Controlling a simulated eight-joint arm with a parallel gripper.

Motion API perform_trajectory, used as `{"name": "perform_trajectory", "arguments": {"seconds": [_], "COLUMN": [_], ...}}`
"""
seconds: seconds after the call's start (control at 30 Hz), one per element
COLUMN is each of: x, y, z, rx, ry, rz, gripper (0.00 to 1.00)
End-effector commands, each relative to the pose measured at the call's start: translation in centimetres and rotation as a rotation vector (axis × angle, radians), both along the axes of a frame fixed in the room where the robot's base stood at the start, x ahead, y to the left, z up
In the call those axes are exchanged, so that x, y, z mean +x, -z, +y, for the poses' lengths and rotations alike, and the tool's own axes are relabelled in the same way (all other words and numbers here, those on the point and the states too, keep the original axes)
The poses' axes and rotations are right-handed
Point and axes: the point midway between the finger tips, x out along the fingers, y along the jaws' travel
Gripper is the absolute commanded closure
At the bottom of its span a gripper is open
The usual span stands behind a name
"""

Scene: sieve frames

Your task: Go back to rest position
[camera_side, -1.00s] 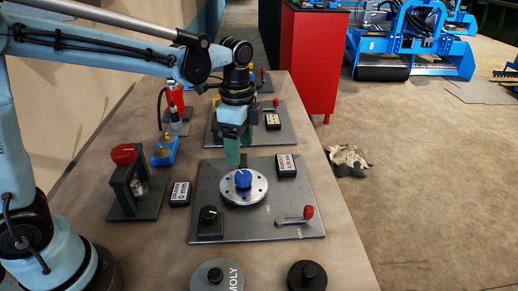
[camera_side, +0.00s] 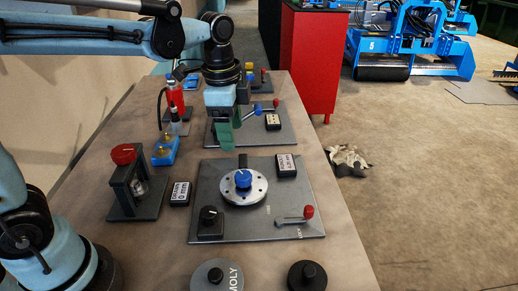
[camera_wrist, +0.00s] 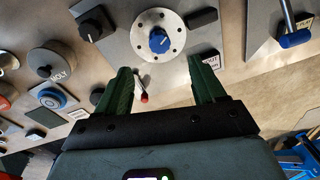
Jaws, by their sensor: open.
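My gripper (camera_side: 226,136) hangs above the bench behind the near grey plate (camera_side: 200,180), with its green fingers pointing down. In the wrist view my gripper (camera_wrist: 158,88) has its two green fingers wide apart, with nothing between them. It is open and empty. The near plate carries a round metal disc with a blue knob (camera_side: 243,178), a black knob (camera_side: 209,215) and a red-tipped lever (camera_side: 308,212). The blue knob also shows in the wrist view (camera_wrist: 159,41), apart from the fingers. A black block (camera_side: 243,160) stands at the disc's far edge.
A red-topped dark stand (camera_side: 124,154), a blue block (camera_side: 165,150) and a red cylinder (camera_side: 175,100) stand at the left. A farther plate (camera_side: 286,130) has a blue lever. Round weights (camera_side: 307,275) sit at the front. A red cabinet (camera_side: 312,60) stands behind the bench.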

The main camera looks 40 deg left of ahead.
Motion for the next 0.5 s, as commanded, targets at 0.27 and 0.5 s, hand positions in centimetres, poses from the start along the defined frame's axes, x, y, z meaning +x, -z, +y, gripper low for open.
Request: {"name": "perform_trajectory", "arguments": {"seconds": [0.27, 0.5], "x": [-4.3, -7.1], "y": [0.4, 1.9], "z": [2.0, 3.2], "rx": [-0.102, -0.242], "ry": [-0.434, -0.765], "rz": [-0.229, -0.399], "gripper": [0.31, 0.31]}}
